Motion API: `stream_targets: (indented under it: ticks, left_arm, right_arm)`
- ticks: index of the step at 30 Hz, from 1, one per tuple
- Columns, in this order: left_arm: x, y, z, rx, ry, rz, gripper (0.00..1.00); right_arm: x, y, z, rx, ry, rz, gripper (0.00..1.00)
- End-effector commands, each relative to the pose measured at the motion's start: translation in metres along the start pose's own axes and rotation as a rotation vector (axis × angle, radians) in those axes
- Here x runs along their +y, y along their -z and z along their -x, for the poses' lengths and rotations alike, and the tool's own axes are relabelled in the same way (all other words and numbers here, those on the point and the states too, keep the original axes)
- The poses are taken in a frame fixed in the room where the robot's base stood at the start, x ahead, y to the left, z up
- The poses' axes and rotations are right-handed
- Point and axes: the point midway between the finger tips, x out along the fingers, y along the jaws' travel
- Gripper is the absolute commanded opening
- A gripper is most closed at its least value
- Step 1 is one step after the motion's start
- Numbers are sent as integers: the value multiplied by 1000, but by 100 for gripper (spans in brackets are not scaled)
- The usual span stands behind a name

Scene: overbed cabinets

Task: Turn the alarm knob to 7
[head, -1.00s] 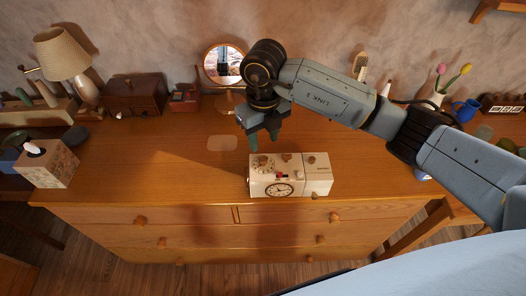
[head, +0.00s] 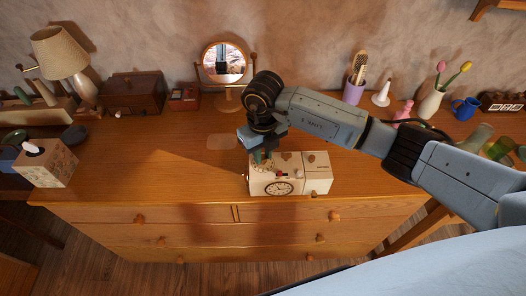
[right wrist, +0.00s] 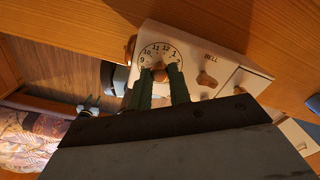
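A cream alarm clock (head: 318,178) stands at the front of the dresser top, with a round clock face (head: 279,188) on its front. In the right wrist view, a numbered dial (right wrist: 166,51) on its top panel has a small brown knob (right wrist: 159,74) at its centre. My right gripper (head: 262,157) is lowered over the top's left part. Its two green fingers (right wrist: 161,72) stand apart, one on each side of the dial's knob, with gaps seeming to show; contact is unclear. The fingers cover the dial's lower numbers, and no pointer setting is readable.
A second knob (right wrist: 207,79) marked BELL is close beside the dial. Behind the clock stand a round mirror (head: 225,62) and a wooden box (head: 134,93). A tissue box (head: 46,163) is at the left. The dresser top left of the clock is clear.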

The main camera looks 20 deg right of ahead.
Motion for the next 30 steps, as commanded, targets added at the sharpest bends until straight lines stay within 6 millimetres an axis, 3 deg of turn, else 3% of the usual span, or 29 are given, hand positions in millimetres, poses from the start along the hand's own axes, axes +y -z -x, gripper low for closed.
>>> stream_targets:
  ticks: [3, 8, 21, 30]
  left_arm:
    - [0, 0, 0, 0, 0, 0, 37]
    - [0, 0, -4, 0, 0, 0, 37]
    - [1, -3, -38, 0, 0, 0, 37]
    - [1, -2, -37, 2, 0, -1, 37]
  right_arm:
    - [0, 0, 0, 0, 0, 0, 0]
    - [-1, -1, 0, -3, 2, 37, 0]
    - [-1, -1, -1, -2, 2, 478, 0]
    - [0, 0, 1, -1, 0, 498, 0]
